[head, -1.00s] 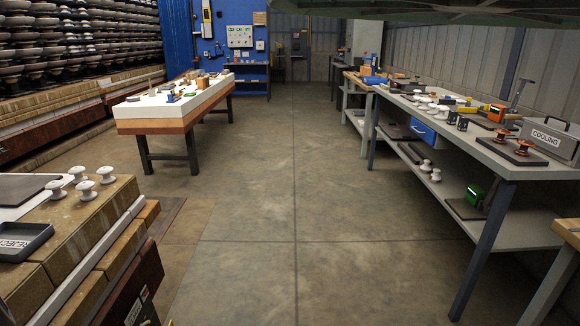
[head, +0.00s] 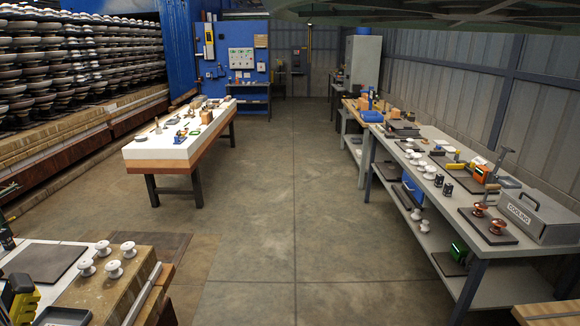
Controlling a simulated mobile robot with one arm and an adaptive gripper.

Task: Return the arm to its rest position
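Neither my arm nor my gripper can be made out with certainty in the head view. A black and yellow object (head: 20,296) is cut off at the lower left edge. I cannot tell whether it is a tool on the table or part of my arm. Whether the gripper is open or holds anything is not shown.
A near left table holds several white insulators (head: 113,268), a dark mat (head: 45,261) and a cut-off tray (head: 63,316). A white-topped table (head: 160,152) stands farther left. A long grey bench (head: 450,215) with a cooling box (head: 540,216) runs along the right. The floor (head: 285,190) between is clear.

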